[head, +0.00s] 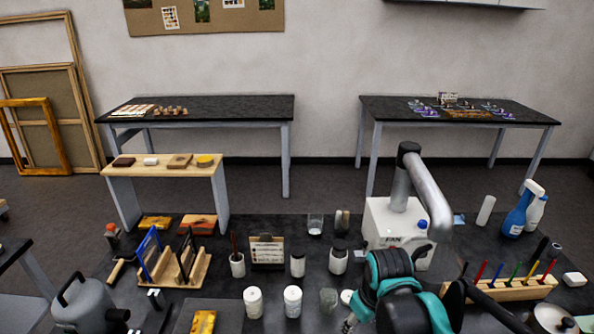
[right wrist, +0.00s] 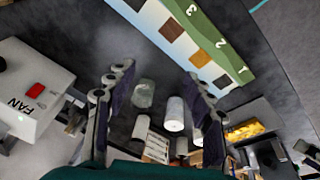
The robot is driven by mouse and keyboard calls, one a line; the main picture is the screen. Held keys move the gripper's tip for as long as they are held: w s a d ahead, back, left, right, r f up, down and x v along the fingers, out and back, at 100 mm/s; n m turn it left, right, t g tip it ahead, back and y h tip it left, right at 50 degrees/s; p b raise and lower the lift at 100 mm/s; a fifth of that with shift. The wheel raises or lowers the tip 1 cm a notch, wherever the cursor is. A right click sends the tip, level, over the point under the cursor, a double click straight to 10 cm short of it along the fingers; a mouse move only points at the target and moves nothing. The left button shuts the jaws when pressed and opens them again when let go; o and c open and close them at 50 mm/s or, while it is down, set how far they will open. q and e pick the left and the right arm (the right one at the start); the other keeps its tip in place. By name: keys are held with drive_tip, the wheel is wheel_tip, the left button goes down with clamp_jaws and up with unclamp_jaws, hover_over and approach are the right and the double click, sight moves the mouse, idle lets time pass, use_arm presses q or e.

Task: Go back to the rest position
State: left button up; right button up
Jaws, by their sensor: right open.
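My right gripper (right wrist: 160,82) is open in the right wrist view, its two dark fingers apart with nothing held between them. A clear glass jar (right wrist: 143,93) and a white-lidded jar (right wrist: 173,113) show beyond the gap, apart from the fingers. In the head view my right arm, with its teal sleeve (head: 384,266), is low at the right of centre over the dark workbench (head: 270,222). It stands in front of the white fan box (head: 385,222), and its fingers are mostly hidden there. I cannot make out my left gripper.
Lidded jars (head: 253,302), a wooden rack (head: 178,268) and a pen holder (head: 515,288) crowd the bench. Blue spray bottles (head: 518,215) stand at the right. In the right wrist view a numbered swatch board (right wrist: 205,45) lies near the fingers. Two black tables stand behind.

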drive_tip(key=s+d+m+t, duration=0.3)
drive_tip(key=s+m+t, duration=0.1)
drive_tip(key=s, duration=0.3)
drive_tip(key=shift+s+f+m, duration=0.15)
drive_tip(key=shift+s+m, duration=0.25)
drive_tip(key=shift+m, duration=0.5)
